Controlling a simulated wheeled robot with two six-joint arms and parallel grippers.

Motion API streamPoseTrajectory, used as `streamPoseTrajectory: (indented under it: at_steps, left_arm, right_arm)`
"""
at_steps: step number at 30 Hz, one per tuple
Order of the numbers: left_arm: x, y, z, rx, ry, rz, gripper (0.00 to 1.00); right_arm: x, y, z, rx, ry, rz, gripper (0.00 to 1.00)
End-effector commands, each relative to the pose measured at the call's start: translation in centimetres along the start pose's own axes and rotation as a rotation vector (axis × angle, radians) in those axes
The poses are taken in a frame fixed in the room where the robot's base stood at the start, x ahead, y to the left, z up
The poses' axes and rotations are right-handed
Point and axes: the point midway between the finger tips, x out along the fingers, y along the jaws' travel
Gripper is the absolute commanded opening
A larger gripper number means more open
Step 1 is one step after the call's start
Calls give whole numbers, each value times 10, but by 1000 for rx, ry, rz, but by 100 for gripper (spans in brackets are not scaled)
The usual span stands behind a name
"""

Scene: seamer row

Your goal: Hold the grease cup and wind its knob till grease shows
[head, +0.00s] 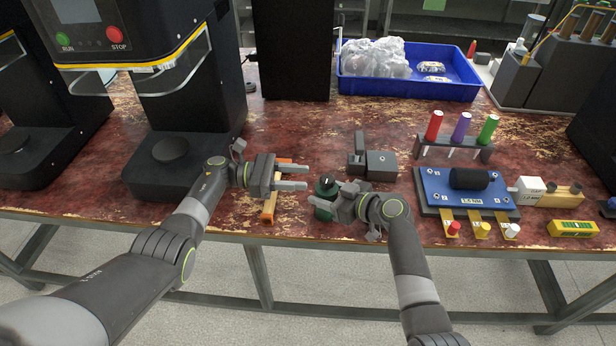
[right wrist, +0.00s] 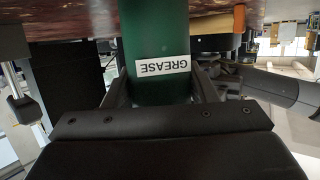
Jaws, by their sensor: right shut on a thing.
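The green grease cup (head: 322,211) stands near the front edge of the worn red bench, its dark knob (head: 326,184) on top. In the right wrist view the cup's green body (right wrist: 155,95) carries a white GREASE label, upside down in the picture. My right gripper (head: 328,205) is shut on the cup's body, a finger on each side. My left gripper (head: 307,178) is open and empty, its fingertips just left of the knob and apart from it. No grease can be made out.
An orange and wood-coloured tool (head: 268,212) lies under my left gripper. A grey block fixture (head: 380,166) stands behind the cup. A blue plate fixture (head: 440,190) is to the right, with red, purple and green handles behind it. A blue bin (head: 450,88) is farther back.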

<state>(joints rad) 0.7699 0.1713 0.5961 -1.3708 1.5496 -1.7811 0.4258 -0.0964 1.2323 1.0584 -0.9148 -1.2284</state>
Motion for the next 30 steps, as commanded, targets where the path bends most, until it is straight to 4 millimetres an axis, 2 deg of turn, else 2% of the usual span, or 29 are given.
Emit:
streamPoseTrajectory:
  at_steps: [9,14,23,26,30]
  left_arm:
    - [-1,0,-1,-1,1,2,40]
    - [0,3,-11,-32,36,53,40]
    - [-8,22,-48,-175,155,407,40]
    - [-16,24,-51,-202,153,540,40]
    - [-22,14,-48,-201,119,674,40]
  right_arm:
    - [0,0,0,0,0,0,26]
    - [0,0,0,0,0,0,26]
    - [0,0,0,0,-1,0,26]
    - [0,0,0,0,-1,0,26]
    - [0,0,0,0,-1,0,26]
